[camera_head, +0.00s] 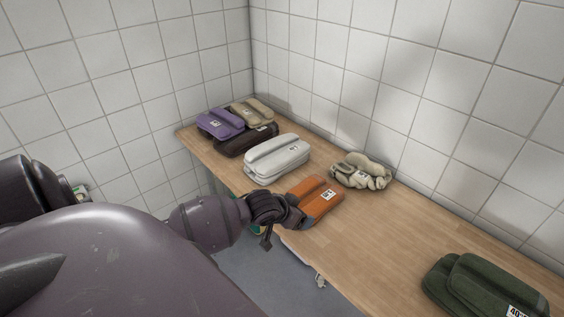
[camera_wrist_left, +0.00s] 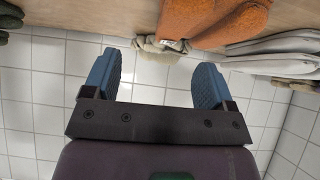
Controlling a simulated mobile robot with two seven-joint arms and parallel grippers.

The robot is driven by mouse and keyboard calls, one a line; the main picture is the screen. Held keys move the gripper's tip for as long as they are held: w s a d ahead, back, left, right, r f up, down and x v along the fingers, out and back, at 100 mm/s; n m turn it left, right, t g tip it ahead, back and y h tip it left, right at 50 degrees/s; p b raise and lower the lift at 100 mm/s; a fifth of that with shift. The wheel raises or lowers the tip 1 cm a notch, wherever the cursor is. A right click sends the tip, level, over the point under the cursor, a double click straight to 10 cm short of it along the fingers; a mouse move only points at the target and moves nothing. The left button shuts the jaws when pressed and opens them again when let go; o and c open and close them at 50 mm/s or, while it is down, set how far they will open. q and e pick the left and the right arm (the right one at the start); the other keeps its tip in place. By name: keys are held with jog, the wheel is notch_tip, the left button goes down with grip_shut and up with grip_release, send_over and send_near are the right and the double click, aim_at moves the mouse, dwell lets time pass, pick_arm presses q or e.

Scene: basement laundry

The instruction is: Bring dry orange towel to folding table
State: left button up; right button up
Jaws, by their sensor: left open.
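The folded orange towel (camera_head: 318,200), with a small white tag on top, lies on the wooden table (camera_head: 400,240) close to its front edge. My left gripper (camera_head: 293,215) comes in from the left at the near end of the towel and hides part of it. In the left wrist view the gripper (camera_wrist_left: 155,75) is open, with its two blue fingers apart and nothing between them. The orange towel (camera_wrist_left: 215,22) shows there above the fingers, near the right one. Whether a finger touches it I cannot tell. My right gripper is not in view.
A pale grey folded stack (camera_head: 277,158) lies left of the orange towel, and a crumpled beige cloth (camera_head: 360,172) behind it. Purple (camera_head: 220,123), tan (camera_head: 253,110) and dark towels sit at the far end. A green towel (camera_head: 470,280) lies right. Bare wood lies between. Tiled walls stand behind.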

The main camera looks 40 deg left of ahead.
pick_arm(q)
jog(key=s+d+f+t, duration=0.1)
jog(key=s+d, duration=0.3)
jog(key=s, duration=0.5)
jog(key=s+d+f+t+y, duration=0.1)
jog(key=s+d+f, duration=0.3)
jog(key=s, duration=0.5)
jog(key=shift+s+d, duration=0.4)
jog(key=shift+d, duration=0.05)
